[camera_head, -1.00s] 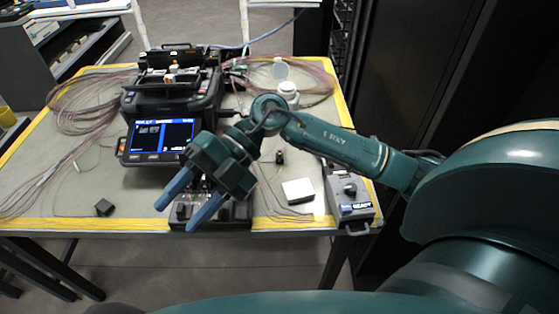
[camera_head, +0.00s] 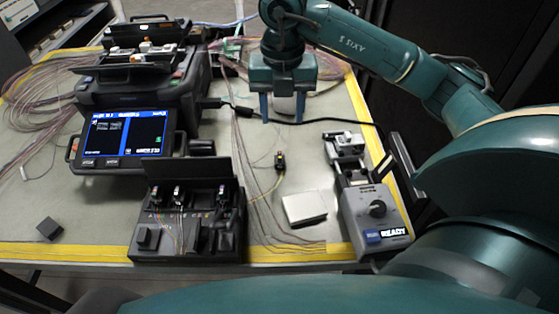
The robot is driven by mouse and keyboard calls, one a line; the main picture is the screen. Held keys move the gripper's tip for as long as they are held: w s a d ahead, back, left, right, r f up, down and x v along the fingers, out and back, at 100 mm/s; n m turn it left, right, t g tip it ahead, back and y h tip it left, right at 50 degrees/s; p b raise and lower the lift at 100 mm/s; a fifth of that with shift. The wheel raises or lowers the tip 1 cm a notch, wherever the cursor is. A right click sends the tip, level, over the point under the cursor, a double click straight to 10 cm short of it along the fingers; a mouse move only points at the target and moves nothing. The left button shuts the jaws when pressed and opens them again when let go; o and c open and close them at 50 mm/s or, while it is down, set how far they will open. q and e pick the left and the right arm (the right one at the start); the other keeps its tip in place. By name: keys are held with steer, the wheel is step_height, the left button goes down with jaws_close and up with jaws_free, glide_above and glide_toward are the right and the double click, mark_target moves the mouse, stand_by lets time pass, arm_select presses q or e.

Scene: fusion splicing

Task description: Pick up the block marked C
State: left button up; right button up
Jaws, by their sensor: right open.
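A black holder tray (camera_head: 238,226) stands at the front of the table with small upright blocks in it: a left one (camera_head: 155,196), a middle one (camera_head: 179,196) and a right one (camera_head: 221,196). Tiny letters run along the tray, too small to tell surely which block is marked C. Another small dark block (camera_head: 280,163) with a yellow fibre lies on the table right of the tray. My right gripper (camera_head: 283,108) is open, fingers pointing down, behind that block and apart from it. My left gripper is not in view.
The fusion splicer (camera_head: 150,95) with its lit screen (camera_head: 125,138) stands left of my right gripper. A white box (camera_head: 305,208) and a grey device marked READY (camera_head: 375,212) are at the right front. A black cube (camera_head: 50,228) lies at the left front. Loose fibres and a black cable cross the table.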

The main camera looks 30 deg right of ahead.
glide_above(280, 155)
steer(key=f, duration=0.6)
steer(key=shift+d+f, duration=0.1)
steer(key=shift+d, duration=0.1)
steer(key=shift+a+f, duration=0.15)
steer(key=shift+f, duration=1.4)
steer(key=shift+a+f, duration=0.1)
steer(key=shift+f, duration=1.4)
